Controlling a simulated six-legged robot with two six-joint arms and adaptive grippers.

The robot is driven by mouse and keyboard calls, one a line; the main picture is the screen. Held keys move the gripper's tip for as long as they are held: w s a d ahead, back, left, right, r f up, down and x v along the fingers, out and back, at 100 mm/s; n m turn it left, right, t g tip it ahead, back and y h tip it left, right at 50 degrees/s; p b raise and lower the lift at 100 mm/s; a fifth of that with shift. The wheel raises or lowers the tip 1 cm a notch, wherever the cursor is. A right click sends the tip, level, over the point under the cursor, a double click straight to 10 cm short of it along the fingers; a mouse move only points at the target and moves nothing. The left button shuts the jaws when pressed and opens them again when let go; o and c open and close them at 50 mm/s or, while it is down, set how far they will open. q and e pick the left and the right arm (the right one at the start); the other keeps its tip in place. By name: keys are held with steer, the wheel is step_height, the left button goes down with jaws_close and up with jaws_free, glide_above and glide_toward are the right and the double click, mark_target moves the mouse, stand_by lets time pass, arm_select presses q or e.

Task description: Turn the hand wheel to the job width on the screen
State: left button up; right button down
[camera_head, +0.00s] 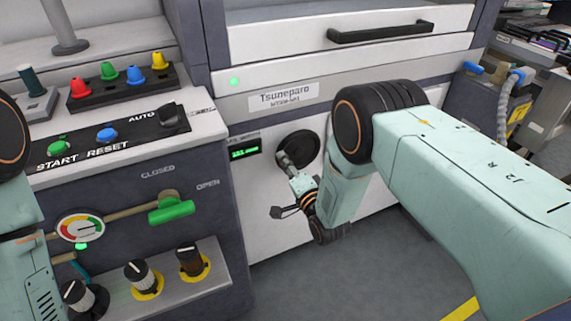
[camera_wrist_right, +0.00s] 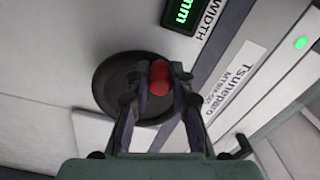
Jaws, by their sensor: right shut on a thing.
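The hand wheel (camera_head: 307,147) is a dark disc on the white machine front, below the name plate. The small screen (camera_head: 244,152) to its left has green digits too small to read. In the right wrist view the wheel (camera_wrist_right: 112,84) carries a red knob (camera_wrist_right: 160,78), and part of the screen (camera_wrist_right: 182,13) shows "mm" beside the word WIDTH. My right gripper (camera_head: 285,161) is at the wheel, its fingers on both sides of the red knob and shut on it, as the right wrist view (camera_wrist_right: 159,90) shows. My left gripper is out of view.
Left of the wheel stands a control panel with START and RESET buttons (camera_head: 105,135), a green-handled lever (camera_head: 171,211), a gauge (camera_head: 80,228) and several knobs. A drawer handle (camera_head: 380,32) juts out above. Grey floor (camera_head: 350,270) is clear below the machine.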

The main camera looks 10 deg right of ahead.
steer(key=shift+d+r+m, duration=0.15)
steer(key=shift+r+m, duration=0.15)
steer(key=shift+m, duration=0.4)
steer(key=shift+p, duration=0.3)
steer(key=c, duration=1.2)
jaws_free()
steer(key=shift+o, duration=0.2)
steer(key=s+d, duration=0.2)
steer(key=s, duration=0.9)
steer(key=shift+s+d, duration=0.15)
steer(key=shift+s, duration=0.25)
